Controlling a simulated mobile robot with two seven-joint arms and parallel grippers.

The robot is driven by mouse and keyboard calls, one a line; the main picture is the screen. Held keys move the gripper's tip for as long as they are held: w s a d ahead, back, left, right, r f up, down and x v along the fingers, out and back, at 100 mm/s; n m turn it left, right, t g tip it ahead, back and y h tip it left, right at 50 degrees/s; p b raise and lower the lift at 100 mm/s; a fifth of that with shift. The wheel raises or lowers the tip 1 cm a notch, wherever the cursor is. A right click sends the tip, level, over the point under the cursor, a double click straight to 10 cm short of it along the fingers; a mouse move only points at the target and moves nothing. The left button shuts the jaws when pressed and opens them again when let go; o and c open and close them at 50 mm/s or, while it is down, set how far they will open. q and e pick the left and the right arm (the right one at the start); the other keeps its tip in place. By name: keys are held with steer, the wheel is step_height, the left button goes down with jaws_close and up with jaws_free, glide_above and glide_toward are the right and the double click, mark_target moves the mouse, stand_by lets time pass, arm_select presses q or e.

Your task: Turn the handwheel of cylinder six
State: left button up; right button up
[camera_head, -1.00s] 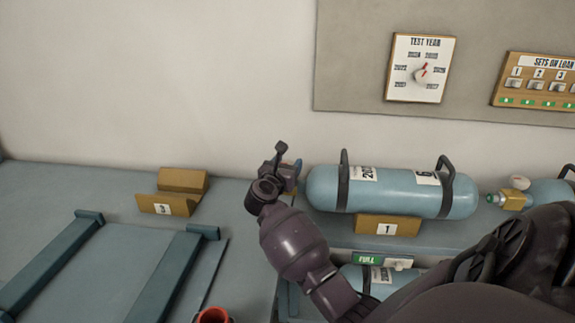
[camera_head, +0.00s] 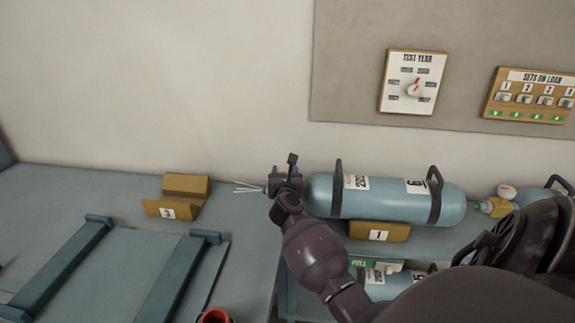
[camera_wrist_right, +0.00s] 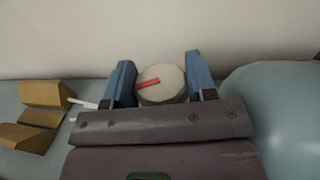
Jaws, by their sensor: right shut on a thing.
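Cylinder six (camera_head: 390,203) is a light blue bottle with black bands and a "6" label. It lies on its side on a tan cradle marked 1 (camera_head: 378,232), its valve end to the left. My right gripper (camera_head: 286,175) is at that end and covers most of the valve. In the right wrist view the handwheel (camera_wrist_right: 165,90) is a pale round knob with a red mark. It sits between the two blue fingers of my right gripper (camera_wrist_right: 160,72), which is shut on it. White streaks (camera_head: 248,187) fan out leftward from the valve. My left gripper is out of view.
An empty tan cradle marked 3 (camera_head: 178,196) stands on the bench to the left. Another cylinder (camera_head: 382,284) lies below beside a green FULL sign (camera_head: 361,264). A test year dial (camera_head: 411,83) and a sets on loan board (camera_head: 530,96) hang on the wall.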

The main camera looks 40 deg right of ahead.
steer(key=n+t+y+p, duration=0.2)
steer(key=p, duration=0.1)
steer(key=shift+r+y, duration=0.1)
steer(key=shift+y, duration=0.3)
steer(key=shift+n+p, duration=0.3)
steer(key=shift+n, duration=0.1)
steer(key=shift+n+t+y+p, duration=0.6)
steer(key=shift+y+p, duration=0.15)
steer(key=shift+y, duration=0.45)
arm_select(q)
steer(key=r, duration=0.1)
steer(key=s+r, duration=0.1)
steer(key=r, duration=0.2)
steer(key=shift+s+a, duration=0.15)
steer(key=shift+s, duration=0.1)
arm_select(e)
steer(key=shift+f, duration=0.2)
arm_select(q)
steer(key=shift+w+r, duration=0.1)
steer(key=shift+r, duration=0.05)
arm_select(e)
steer(key=o, duration=0.9)
steer(key=shift+s, duration=0.1)
steer(key=v, duration=1)
steer(key=shift+s+a, duration=0.15)
steer(key=shift+s, duration=0.15)
